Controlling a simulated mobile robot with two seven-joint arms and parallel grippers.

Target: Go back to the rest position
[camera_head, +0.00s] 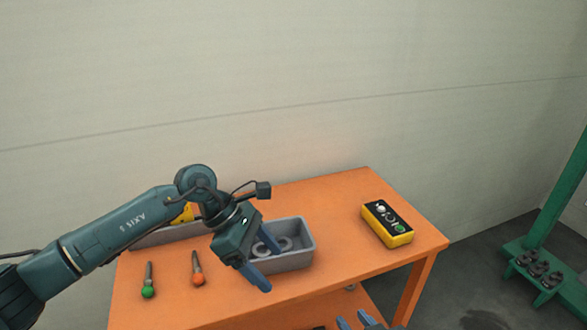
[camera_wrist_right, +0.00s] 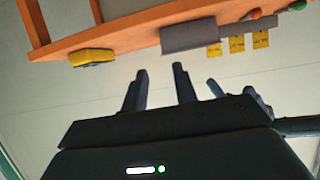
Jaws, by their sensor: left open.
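My left gripper (camera_head: 268,272) hangs over the front of the grey bin (camera_head: 300,258) on the orange table, open, with one blue finger clearly visible. I see nothing between its fingers. Rings (camera_head: 284,243) lie in the bin, partly hidden by the gripper. My right gripper (camera_head: 357,321) shows only as two blue fingertips at the bottom edge of the head view. In the right wrist view its fingers (camera_wrist_right: 161,72) stand apart with nothing between them; it is open and empty.
The orange table (camera_head: 340,195) carries a yellow button box (camera_head: 387,223) at right. A green-ended tool (camera_head: 149,284) and an orange-ended tool (camera_head: 198,272) lie at left. Yellow labels (camera_wrist_right: 237,44) show beside the bin. A green stand (camera_head: 540,275) is at far right.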

